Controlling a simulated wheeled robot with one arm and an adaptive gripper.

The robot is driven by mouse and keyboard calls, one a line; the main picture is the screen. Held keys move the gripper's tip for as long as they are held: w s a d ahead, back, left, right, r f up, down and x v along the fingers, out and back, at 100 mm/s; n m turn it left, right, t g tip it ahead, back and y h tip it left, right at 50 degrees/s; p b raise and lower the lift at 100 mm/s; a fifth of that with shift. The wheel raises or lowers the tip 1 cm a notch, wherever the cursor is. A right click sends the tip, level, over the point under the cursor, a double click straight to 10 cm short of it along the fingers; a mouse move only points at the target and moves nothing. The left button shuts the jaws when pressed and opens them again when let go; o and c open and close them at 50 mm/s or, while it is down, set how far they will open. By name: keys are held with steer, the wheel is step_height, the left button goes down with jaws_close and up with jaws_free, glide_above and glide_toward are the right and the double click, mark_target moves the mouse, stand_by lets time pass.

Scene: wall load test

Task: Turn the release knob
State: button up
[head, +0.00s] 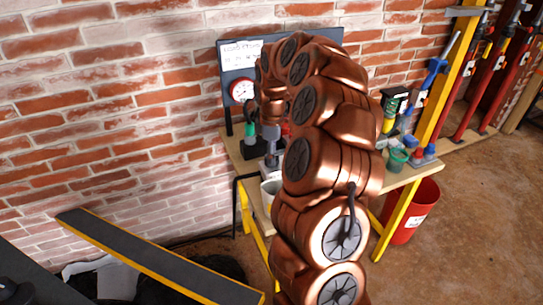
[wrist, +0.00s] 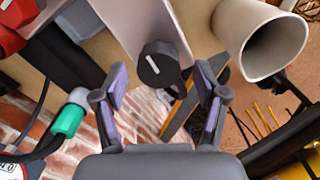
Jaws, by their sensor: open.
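The release knob (wrist: 160,64) is a dark round knob with a white line, on a pale grey plate (wrist: 135,22) in the wrist view. My gripper (wrist: 163,82) is open, with its two purple-padded fingers to either side of the knob and a little nearer the camera. I cannot tell whether the fingers touch it. In the head view my gripper (head: 270,155) reaches down at the workbench, and my own arm hides much of the bench; the knob is not clear there.
A round gauge (head: 242,90) is on the dark back panel (head: 232,60). A pale cup (wrist: 275,48) is close to the right of my gripper. A hose with a green fitting (wrist: 68,120) is to the left. A red bucket (head: 412,210) stands at the bench's right.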

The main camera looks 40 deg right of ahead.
step_height(320, 180, up, 11)
steer(key=shift+f, duration=0.15)
steer(key=shift+a, duration=0.1)
stand_by(0.6)
steer(key=s+a+r+m+p, duration=0.1)
steer(key=s+a+r, duration=0.1)
steer(key=s+a, duration=0.55)
steer(key=s+a+r+m+p, duration=0.15)
steer(key=s+a, duration=0.35)
steer(key=a, duration=0.6)
steer(key=s+a+f+m+g, duration=0.1)
steer(key=s+a+f+m, duration=0.1)
steer(key=s, duration=0.8)
steer(key=s+a+f+m+g+p, duration=0.1)
steer(key=s+a+m, duration=0.3)
steer(key=s, duration=0.6)
steer(key=shift+s+a+f+m, duration=0.2)
steer(key=shift+s+f+m, duration=0.2)
steer(key=shift+f+m, duration=0.35)
steer(key=shift+c, duration=0.2)
